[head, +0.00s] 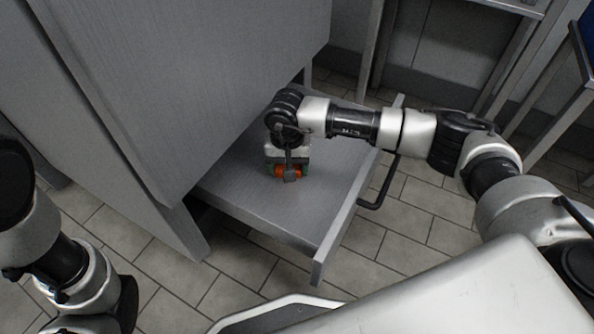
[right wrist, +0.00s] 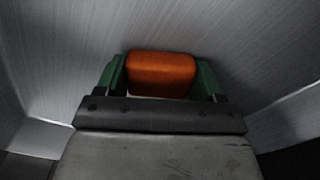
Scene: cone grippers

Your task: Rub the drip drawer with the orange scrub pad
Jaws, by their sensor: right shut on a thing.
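The drip drawer (head: 267,205) is a grey metal drawer pulled out from under a large grey cabinet, with a dark handle (head: 379,187) on its front. My right gripper (head: 285,173) is inside the drawer, pointing down, and is shut on the orange scrub pad (head: 281,170). In the right wrist view the pad (right wrist: 161,74) sits between the two green fingers, with the grey metal around it. Whether the pad touches the drawer floor is hard to tell. My left arm shows at the left edge of the head view, but its gripper is not seen.
The grey cabinet (head: 190,80) stands over the back of the drawer, close to my right wrist. A metal frame (head: 372,50) and a table leg (head: 560,118) stand at the right. The tiled floor (head: 415,220) is open around the drawer.

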